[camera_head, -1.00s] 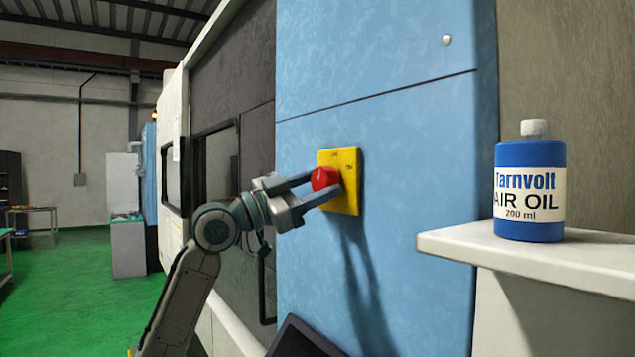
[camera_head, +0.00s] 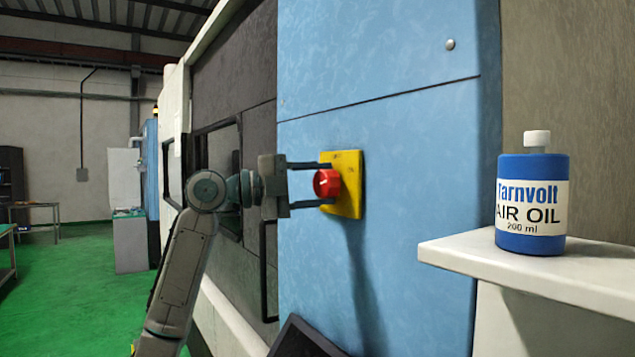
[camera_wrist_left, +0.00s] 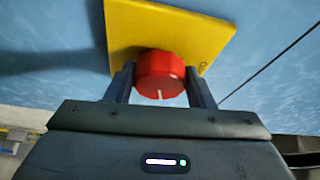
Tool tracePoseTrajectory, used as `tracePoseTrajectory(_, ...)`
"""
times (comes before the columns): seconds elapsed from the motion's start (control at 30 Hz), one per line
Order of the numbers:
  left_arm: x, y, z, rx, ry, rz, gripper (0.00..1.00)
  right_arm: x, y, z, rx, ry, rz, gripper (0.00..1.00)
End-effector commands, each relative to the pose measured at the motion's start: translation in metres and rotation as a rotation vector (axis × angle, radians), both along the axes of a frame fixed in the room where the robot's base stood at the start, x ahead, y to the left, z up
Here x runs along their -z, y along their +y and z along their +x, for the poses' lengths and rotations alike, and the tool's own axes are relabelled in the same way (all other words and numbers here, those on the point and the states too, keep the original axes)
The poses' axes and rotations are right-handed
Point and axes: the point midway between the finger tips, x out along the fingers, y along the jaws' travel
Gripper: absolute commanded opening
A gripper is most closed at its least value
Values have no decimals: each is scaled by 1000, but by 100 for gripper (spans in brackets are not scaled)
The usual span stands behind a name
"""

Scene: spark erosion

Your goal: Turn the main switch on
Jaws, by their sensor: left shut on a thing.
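The main switch is a red round knob (camera_head: 326,183) on a yellow plate (camera_head: 348,205), mounted on the blue cabinet panel. My left gripper (camera_head: 324,184) reaches it from the left, with one finger above and one below the knob, shut on it. In the left wrist view the red knob (camera_wrist_left: 160,76) sits between the two dark fingers (camera_wrist_left: 160,88), with a white mark on its face pointing toward the gripper. The yellow plate (camera_wrist_left: 130,25) shows behind it; its lettering is too small to read. My right gripper is not in view.
A blue Tarnvolt air oil bottle (camera_head: 531,205) stands on a white ledge (camera_head: 455,252) at the right. The blue panel (camera_head: 410,190) is flat and clear around the plate. A dark machine door (camera_head: 235,130) lies left of it.

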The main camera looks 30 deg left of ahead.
Motion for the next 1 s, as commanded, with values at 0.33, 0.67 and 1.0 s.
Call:
tracePoseTrajectory(0.33,-3,0,0,-1,-83,205,26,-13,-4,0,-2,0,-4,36)
tracePoseTrajectory(0.67,-2,0,0,-1,-115,281,26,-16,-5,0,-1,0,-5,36)
tracePoseTrajectory(1.0,-1,0,0,0,-118,288,26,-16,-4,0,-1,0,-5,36)
